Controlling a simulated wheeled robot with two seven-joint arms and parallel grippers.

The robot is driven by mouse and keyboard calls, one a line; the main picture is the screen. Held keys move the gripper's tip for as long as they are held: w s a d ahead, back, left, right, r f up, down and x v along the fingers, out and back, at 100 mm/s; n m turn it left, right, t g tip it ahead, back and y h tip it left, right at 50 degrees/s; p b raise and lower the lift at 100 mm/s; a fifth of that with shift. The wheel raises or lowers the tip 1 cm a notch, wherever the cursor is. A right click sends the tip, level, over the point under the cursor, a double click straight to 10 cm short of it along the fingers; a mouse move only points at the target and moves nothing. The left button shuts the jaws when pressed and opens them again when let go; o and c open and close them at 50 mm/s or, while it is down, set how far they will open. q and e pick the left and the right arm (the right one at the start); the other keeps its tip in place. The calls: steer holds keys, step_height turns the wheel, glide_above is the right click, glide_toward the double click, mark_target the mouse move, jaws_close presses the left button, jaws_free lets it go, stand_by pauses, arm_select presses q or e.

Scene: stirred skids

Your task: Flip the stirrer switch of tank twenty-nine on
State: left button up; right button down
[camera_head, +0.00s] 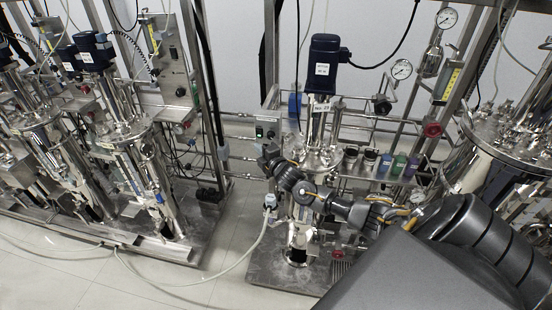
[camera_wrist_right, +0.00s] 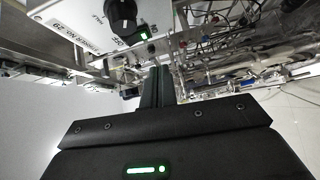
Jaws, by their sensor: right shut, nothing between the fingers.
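The tank (camera_head: 319,158) with a dark blue stirrer motor (camera_head: 325,52) on top stands upright in the middle skid in the head view. A small grey control box (camera_head: 266,130) with a green spot is on the frame to its left. In the right wrist view the box (camera_wrist_right: 90,14) appears upside down, with a label ending in 29, a round black knob (camera_wrist_right: 122,10) and a small black switch with a green light (camera_wrist_right: 143,36). My right gripper (camera_head: 268,150) is shut and empty, just below the box; its fingertips (camera_wrist_right: 158,70) point towards the switch, seemingly apart from it. My left gripper is out of view.
Another skid with several steel tanks (camera_head: 115,135) stands at the left. A large steel vessel (camera_head: 505,150) is at the right. Coloured cups (camera_head: 398,165) sit on a rack right of the middle tank. A pale hose (camera_head: 245,258) crosses the open floor.

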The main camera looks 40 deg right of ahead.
steer(key=s+b, duration=0.3)
steer(key=s, duration=0.6)
steer(key=shift+s+a+f, duration=0.3)
steer(key=shift+s+a, duration=0.1)
steer(key=shift+a, duration=0.05)
